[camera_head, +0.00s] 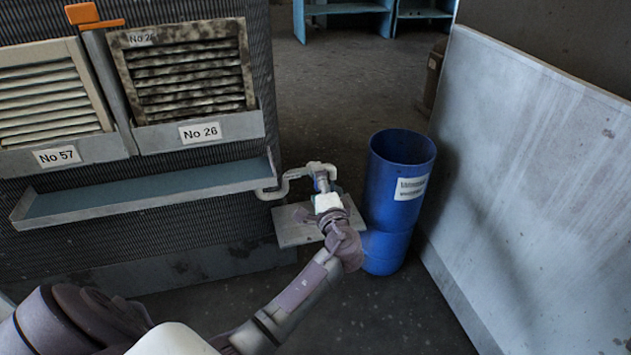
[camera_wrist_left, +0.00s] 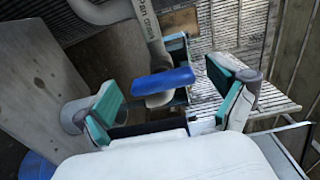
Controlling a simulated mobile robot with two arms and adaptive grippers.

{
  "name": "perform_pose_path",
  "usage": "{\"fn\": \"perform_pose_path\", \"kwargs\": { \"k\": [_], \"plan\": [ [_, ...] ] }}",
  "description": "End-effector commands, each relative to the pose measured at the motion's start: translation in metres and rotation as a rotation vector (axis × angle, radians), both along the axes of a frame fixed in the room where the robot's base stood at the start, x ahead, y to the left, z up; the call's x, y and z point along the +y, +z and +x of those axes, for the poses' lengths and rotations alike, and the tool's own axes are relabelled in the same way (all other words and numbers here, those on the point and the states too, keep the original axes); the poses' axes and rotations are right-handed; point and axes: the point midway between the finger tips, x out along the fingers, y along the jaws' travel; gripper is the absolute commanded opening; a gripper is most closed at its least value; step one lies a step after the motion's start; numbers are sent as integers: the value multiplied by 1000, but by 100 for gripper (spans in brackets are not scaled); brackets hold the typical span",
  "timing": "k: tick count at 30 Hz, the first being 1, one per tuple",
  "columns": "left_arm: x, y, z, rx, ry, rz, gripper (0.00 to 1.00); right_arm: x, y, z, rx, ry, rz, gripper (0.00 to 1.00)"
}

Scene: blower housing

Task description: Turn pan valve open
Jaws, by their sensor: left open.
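The pan valve has a blue handle (camera_wrist_left: 162,82) on a pale drain pipe (camera_wrist_left: 150,32) with lettering on it, seen in the left wrist view. In the head view the white pipe (camera_head: 291,175) runs from the end of the long tray to the valve, mostly hidden by my gripper. My left gripper (camera_head: 326,192) is at the valve. In the left wrist view my left gripper (camera_wrist_left: 168,98) is open, with teal pads on both sides of the blue handle. I cannot tell whether a pad touches it. My right gripper is not in view.
A blue bin (camera_head: 390,235) stands right of the valve. A long tray (camera_head: 130,198) hangs below louvred panels No 57 and No 26 (camera_head: 190,75). An orange-topped bar (camera_head: 95,20) leans there. A flat plate (camera_head: 295,228) lies below the valve. A pale wall panel (camera_head: 540,170) bounds the right.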

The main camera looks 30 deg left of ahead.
Motion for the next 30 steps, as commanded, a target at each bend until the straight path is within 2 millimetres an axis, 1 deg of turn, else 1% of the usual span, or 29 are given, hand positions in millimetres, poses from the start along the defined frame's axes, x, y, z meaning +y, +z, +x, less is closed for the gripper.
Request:
{"fn": "perform_pose_path", "kwargs": {
  "k": [9,15,21,30],
  "plan": [
    [-51,-1,-44,2,-1,-5,96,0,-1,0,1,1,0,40],
    [-75,-1,-64,2,0,-4,96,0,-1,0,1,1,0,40],
    [-83,-1,-71,1,0,-3,96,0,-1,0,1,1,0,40],
    [-83,-1,-71,1,0,-2,96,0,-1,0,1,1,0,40]
  ]
}}
